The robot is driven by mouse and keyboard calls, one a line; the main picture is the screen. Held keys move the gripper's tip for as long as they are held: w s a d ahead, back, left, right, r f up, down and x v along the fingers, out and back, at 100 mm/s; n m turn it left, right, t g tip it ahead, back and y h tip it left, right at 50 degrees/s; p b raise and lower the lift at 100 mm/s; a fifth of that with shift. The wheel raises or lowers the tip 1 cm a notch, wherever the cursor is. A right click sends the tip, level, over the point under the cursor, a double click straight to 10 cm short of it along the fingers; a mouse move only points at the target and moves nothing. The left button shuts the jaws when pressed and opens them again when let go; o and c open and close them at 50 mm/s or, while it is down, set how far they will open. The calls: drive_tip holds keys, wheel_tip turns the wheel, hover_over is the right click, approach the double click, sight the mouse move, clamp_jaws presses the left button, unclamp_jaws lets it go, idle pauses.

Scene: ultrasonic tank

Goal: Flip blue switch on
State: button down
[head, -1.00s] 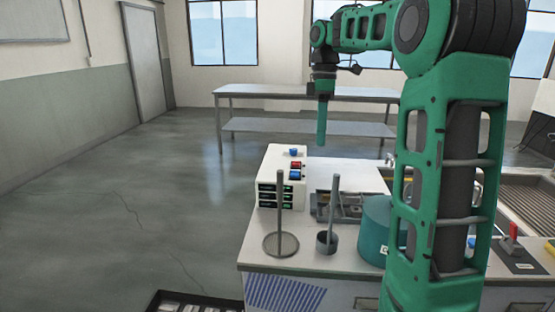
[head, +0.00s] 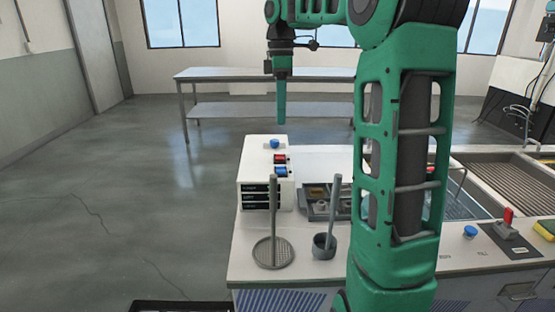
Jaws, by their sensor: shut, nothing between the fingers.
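The blue switch (head: 281,170) is a small blue rocker on the sloped top of a white control box (head: 256,157), just in front of a red rocker switch (head: 280,159). Its exact tilt is too small to tell. A round blue knob (head: 274,143) stands at the back of the same box top. My gripper (head: 281,120) points straight down with its green fingers shut and empty. In the picture it appears above the knob and the switches, apart from them. Its depth relative to the box is hard to judge.
A strainer (head: 272,252) and a grey cup (head: 324,247) with upright handles stand before the box on the counter (head: 250,260). A sink (head: 505,168), a blue button (head: 470,232) and a red lever (head: 508,216) lie right of my arm. Floor at left is clear.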

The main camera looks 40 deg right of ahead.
approach(281, 171)
drive_tip(key=f, duration=0.6)
drive_tip(key=shift+s+a+f, duration=0.25)
idle(0.5)
